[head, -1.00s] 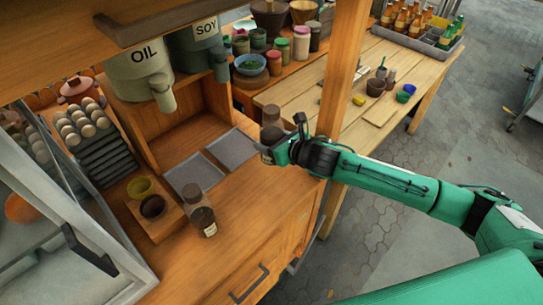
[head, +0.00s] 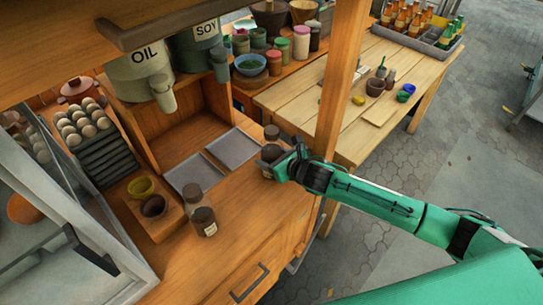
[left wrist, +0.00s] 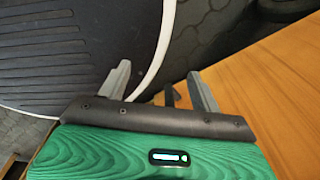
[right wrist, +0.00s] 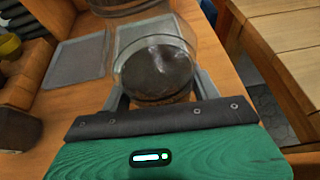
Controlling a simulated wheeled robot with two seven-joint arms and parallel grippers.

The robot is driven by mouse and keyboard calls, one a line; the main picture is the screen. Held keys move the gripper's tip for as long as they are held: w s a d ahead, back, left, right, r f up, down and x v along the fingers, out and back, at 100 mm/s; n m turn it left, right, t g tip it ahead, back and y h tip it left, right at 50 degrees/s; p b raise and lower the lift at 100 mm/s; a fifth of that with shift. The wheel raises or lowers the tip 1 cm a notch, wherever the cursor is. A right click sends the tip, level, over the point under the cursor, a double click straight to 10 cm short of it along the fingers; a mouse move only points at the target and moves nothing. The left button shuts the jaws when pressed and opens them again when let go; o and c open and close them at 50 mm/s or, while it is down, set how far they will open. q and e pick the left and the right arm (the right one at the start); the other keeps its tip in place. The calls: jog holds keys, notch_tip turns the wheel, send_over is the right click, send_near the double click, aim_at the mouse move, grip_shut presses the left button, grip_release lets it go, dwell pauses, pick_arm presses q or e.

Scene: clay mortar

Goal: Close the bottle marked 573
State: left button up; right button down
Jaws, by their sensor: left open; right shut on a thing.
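My right gripper (head: 270,165) is above the counter's right side, shut on a glass vessel with dark contents (right wrist: 155,72). In the right wrist view both fingers flank its lower part. A dark-topped glass piece (head: 271,133) shows just above it in the head view; I cannot tell if it belongs to it. No number shows on it. A dark glass bottle (head: 203,216) with a small white label stands at the counter's front; its print is unreadable. A dark-topped piece (head: 193,190) shows right behind it. My left gripper (left wrist: 160,85) is open and empty, outside the head view.
Two grey trays (head: 233,148) lie on the counter. A wooden block with a yellow bowl (head: 141,187) and a dark bowl (head: 153,206) is left of the labelled bottle. A wooden post (head: 341,80) rises beside my right arm. Counter between bottle and gripper is clear.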

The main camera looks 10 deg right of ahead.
jog(key=shift+r, duration=0.1)
jog(key=shift+c, duration=1.9)
grip_release()
jog(key=b+v, duration=0.1)
jog(key=v, duration=1.1)
jog(key=shift+b, duration=0.35)
